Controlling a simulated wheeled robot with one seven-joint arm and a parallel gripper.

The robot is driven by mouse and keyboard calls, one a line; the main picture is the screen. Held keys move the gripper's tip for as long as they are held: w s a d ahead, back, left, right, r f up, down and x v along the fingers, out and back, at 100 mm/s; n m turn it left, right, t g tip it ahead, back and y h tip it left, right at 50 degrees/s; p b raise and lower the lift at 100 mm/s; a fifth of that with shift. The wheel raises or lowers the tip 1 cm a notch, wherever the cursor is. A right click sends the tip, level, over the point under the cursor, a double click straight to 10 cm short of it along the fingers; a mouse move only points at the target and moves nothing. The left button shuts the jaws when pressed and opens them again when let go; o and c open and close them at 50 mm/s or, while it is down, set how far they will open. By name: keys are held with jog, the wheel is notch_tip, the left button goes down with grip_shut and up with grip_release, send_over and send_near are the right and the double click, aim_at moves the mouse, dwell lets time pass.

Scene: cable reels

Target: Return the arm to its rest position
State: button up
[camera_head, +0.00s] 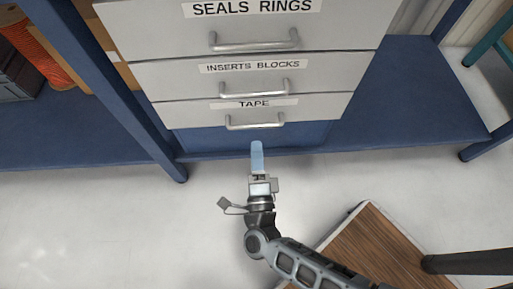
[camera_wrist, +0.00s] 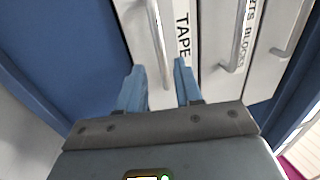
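My gripper (camera_head: 257,150) is stretched out toward a grey drawer unit, in front of and below the lowest drawer handle in the head view. In the wrist view, my gripper (camera_wrist: 160,80) shows two blue fingers spread apart with nothing between them. The tape drawer (camera_head: 318,107) is at the bottom, and its silver handle (camera_head: 255,125) lies just beyond the fingertips. In the wrist view the same handle (camera_wrist: 160,45) shows past the gap between the fingers. I cannot tell exactly how far the fingers are from it.
Above are the inserts blocks drawer (camera_head: 320,72) and seals rings drawer (camera_head: 345,25), both with silver handles. A blue post (camera_head: 105,85) stands left of the drawers. A wooden-topped piece (camera_head: 375,250) lies at lower right near my arm. The pale floor (camera_head: 100,220) at left is clear.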

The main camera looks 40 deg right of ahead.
dwell(0.3)
jog(key=s+d+r+n+g+y, duration=0.1)
jog(key=s+r+n+y, duration=1.1)
jog(key=s+r+n, duration=1.05)
notch_tip(320, 180, up, 24)
jog(key=s+n+p, duration=0.1)
jog(key=n+p, duration=0.1)
jog(key=p, duration=2.3)
jog(key=shift+s+d+f+n+g, duration=0.15)
jog(key=shift+d+f+n+g, duration=0.1)
jog(key=shift+n+g, duration=0.1)
